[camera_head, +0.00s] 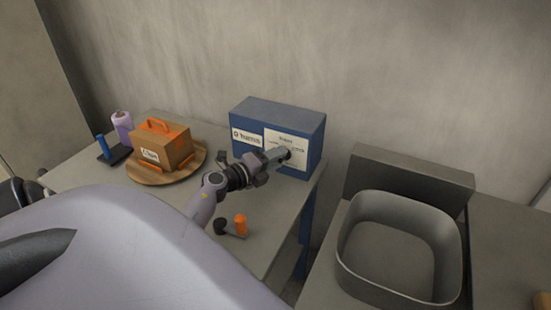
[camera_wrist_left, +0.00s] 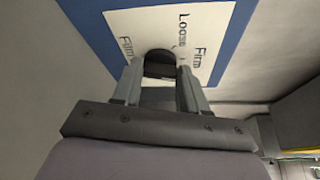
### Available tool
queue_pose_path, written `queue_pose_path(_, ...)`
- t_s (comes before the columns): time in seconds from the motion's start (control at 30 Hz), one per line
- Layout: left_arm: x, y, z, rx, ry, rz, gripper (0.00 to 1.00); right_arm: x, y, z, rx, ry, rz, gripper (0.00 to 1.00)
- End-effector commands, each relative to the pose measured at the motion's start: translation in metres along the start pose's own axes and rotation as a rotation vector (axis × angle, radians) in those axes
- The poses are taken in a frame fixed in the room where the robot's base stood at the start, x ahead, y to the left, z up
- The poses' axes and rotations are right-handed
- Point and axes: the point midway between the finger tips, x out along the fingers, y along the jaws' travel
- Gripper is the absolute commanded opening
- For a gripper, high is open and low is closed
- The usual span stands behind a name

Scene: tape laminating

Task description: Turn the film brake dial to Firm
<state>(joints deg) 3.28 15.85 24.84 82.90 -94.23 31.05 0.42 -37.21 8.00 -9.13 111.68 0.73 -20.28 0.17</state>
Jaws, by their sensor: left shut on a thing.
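The film brake dial (camera_wrist_left: 160,63) is a small dark round knob on a white label plate (camera_head: 286,150) on the front of a blue box (camera_head: 277,111). In the left wrist view the plate (camera_wrist_left: 208,22) reads "Loose" and "Firm" around the dial. My left gripper (camera_head: 284,157) reaches the plate from the front, and its fingers are shut on the dial, one on each side. The fingers partly hide the dial, and I cannot tell which word it points to. My right gripper is not in view.
A brown box with an orange handle (camera_head: 160,146) stands on a round wooden board (camera_head: 146,174) at the left. A purple roll (camera_head: 122,128) is behind it. An orange and black tool (camera_head: 238,226) lies in front. A grey bin (camera_head: 356,258) stands at the right.

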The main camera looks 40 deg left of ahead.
Motion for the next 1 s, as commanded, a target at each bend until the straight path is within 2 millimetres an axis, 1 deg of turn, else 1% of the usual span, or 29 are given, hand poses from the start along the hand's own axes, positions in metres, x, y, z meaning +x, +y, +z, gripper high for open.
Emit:
queue_pose_path(0.03,-0.0004,0.004,-0.0007,-0.035,0.001,-0.011,0.12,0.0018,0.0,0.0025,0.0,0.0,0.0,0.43)
queue_pose_path(0.2,-0.0002,0.0054,-0.0011,-0.14,0.002,-0.054,0.12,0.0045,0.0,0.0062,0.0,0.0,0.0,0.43)
queue_pose_path(0.43,-0.0002,0.0055,-0.0014,-0.233,0.002,-0.094,0.12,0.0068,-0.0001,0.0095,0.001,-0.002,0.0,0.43)
queue_pose_path(0.67,-0.0002,0.0055,-0.0016,-0.27,0.002,-0.109,0.12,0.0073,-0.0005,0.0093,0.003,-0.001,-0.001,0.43)
queue_pose_path(1.0,-0.0002,0.0054,-0.0017,-0.275,0.003,-0.11,0.12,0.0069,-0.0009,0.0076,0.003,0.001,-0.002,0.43)
